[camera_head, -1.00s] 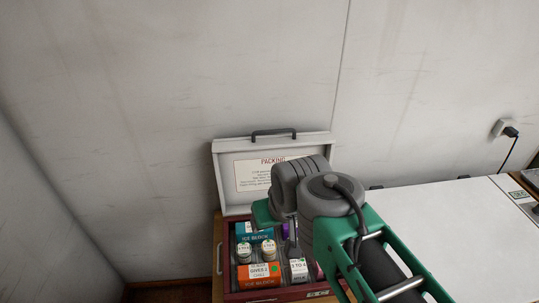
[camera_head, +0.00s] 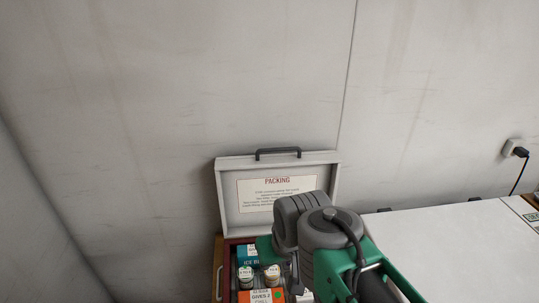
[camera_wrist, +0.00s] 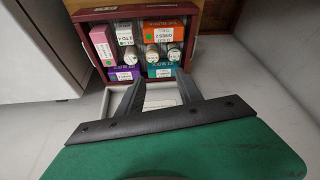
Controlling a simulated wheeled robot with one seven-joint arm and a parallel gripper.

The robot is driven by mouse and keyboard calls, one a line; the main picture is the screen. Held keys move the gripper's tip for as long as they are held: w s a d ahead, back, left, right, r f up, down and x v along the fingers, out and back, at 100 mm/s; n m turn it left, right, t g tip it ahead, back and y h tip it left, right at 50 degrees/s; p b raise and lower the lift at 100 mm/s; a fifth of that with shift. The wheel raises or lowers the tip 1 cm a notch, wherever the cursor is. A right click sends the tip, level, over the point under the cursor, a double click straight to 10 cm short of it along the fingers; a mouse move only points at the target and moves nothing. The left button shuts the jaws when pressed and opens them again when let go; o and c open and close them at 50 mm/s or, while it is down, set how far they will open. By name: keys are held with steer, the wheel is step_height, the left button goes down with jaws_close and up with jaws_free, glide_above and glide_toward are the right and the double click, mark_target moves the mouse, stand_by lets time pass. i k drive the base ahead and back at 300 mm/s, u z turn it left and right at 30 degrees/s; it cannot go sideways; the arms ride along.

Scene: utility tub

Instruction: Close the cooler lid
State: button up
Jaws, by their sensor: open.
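The cooler stands against the wall with its white lid (camera_head: 229,205) raised upright, a dark handle on its top edge and a PACKING label inside. The red-walled cooler body (camera_wrist: 85,15) shows at the top of the wrist view, filled with boxes and vials. My gripper (camera_wrist: 158,82) is open and empty. Its two dark fingers are spread, with part of the pale lid (camera_wrist: 118,88) and its label seen between and around them. Whether they touch the lid cannot be told. In the head view my wrist covers the lid's lower right and hides the fingers.
The wall stands close behind the lid.

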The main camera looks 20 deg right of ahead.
mark_target(248, 187)
steer(key=k, duration=1.2)
steer(key=u, duration=0.85)
steer(key=i, duration=0.9)
steer(key=z, duration=0.65)
steer(key=i, duration=0.5)
steer(key=z, duration=0.55)
